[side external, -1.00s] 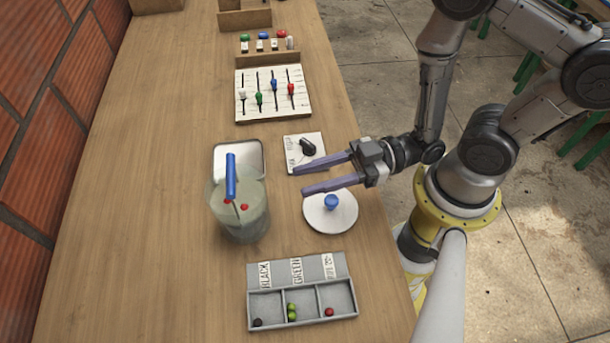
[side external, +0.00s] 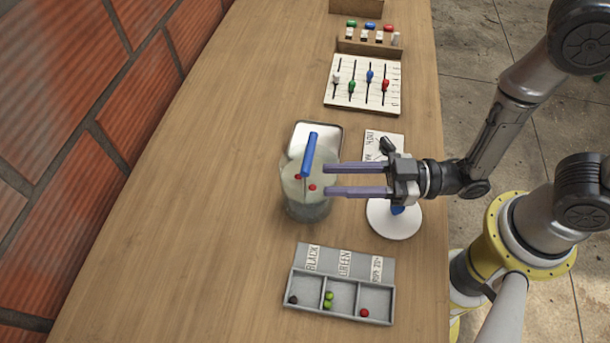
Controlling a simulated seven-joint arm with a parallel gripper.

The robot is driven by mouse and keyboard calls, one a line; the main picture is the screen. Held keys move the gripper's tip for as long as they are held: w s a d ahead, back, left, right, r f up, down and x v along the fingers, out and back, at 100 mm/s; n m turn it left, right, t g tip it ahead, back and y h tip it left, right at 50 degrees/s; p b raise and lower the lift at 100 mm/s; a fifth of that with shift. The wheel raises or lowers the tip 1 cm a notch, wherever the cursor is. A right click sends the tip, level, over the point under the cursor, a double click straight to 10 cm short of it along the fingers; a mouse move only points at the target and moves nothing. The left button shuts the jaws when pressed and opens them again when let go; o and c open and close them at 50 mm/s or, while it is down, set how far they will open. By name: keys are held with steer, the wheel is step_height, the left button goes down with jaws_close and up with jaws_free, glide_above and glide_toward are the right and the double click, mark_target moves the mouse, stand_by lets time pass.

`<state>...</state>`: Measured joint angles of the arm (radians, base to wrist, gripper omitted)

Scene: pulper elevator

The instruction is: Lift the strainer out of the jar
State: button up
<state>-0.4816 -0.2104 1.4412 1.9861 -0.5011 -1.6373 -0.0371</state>
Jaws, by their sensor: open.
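The jar (side external: 308,208) is a cloudy, see-through cylinder on the wooden table. The strainer's blue handle (side external: 309,155) sticks up above the jar, tilted a little. Its lower part is hard to make out in the cloudy jar. Two red berries (side external: 305,183) show at the top of the jar. My gripper (side external: 326,181) has its two purple fingers apart and empty. They point left, with the tips by the jar's right side in the picture, to the right of and lower in the picture than the handle. I cannot tell whether they touch the jar.
A metal tray (side external: 330,132) lies behind the jar. A white lid with a blue knob (side external: 393,222) lies below my gripper in the picture. A grey sorting box (side external: 343,315) holds several berries. A slider panel (side external: 363,84) stands farther back. The table's left side is clear.

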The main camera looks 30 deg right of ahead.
mark_target(305, 180)
steer(key=x, duration=0.6)
jaws_close()
steer(key=shift+r, duration=0.15)
stand_by(1.4)
